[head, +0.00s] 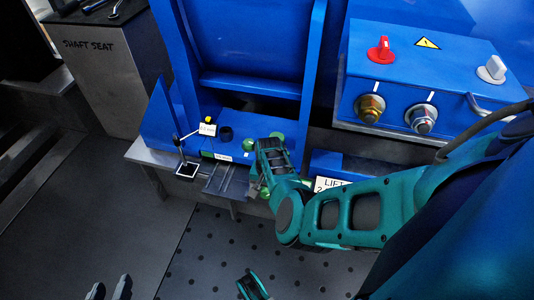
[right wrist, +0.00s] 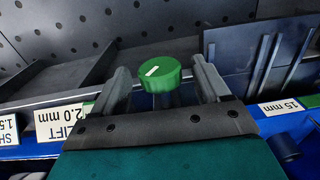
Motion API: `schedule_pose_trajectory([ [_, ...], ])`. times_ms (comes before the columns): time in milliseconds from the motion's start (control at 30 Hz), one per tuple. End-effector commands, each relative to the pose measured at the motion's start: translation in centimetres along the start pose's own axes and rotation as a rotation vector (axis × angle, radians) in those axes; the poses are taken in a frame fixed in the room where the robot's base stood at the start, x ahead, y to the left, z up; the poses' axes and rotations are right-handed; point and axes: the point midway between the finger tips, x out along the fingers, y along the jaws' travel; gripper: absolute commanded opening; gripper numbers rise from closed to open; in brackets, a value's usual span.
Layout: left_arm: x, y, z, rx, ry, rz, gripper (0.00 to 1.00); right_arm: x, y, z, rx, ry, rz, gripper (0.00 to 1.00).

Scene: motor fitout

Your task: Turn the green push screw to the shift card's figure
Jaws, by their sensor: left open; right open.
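A green push screw (right wrist: 160,74) with a white mark on its round head stands between the spread fingers of my right gripper (right wrist: 162,88) in the right wrist view, with gaps at both sides. In the head view my right gripper hides part of this area; a green head (head: 265,193) shows below it. Two more green heads (head: 277,135) (head: 248,145) show beside it. A card beginning "SH" with 1.5 (right wrist: 8,130) is cut off at the left edge of the wrist view. My left gripper (head: 109,290) is open and empty at the bottom of the head view.
A white "LIFT 2.0 mm" card (right wrist: 62,120) is beside the gripper. A gauge with a small display (head: 207,129) stands left of the green heads. A blue box (head: 420,75) with knobs is at the right. The floor at lower left is clear.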

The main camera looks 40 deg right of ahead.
Motion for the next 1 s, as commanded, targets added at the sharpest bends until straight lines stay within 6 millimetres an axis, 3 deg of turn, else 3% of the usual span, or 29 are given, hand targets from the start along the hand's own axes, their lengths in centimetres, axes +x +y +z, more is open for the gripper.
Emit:
schedule_pose_trajectory([
  [200, -0.1, -0.04, -0.29, 0.001, 0.005, -0.001, 0.44, -0.04, 0.01, -0.03, 0.0, 0.0, 0.0, 0.75],
  [767, 0.05, -0.38, 0.16, 0.002, -0.003, -0.007, 0.44, -0.03, 0.02, 0.0, 0.0, 0.0, 0.0, 0.21],
  [1000, -0.17, -0.4, -0.17, 0.003, -0.002, -0.008, 0.44, -0.13, 0.13, 0.03, 0.0, -0.001, -0.02, 0.2],
])
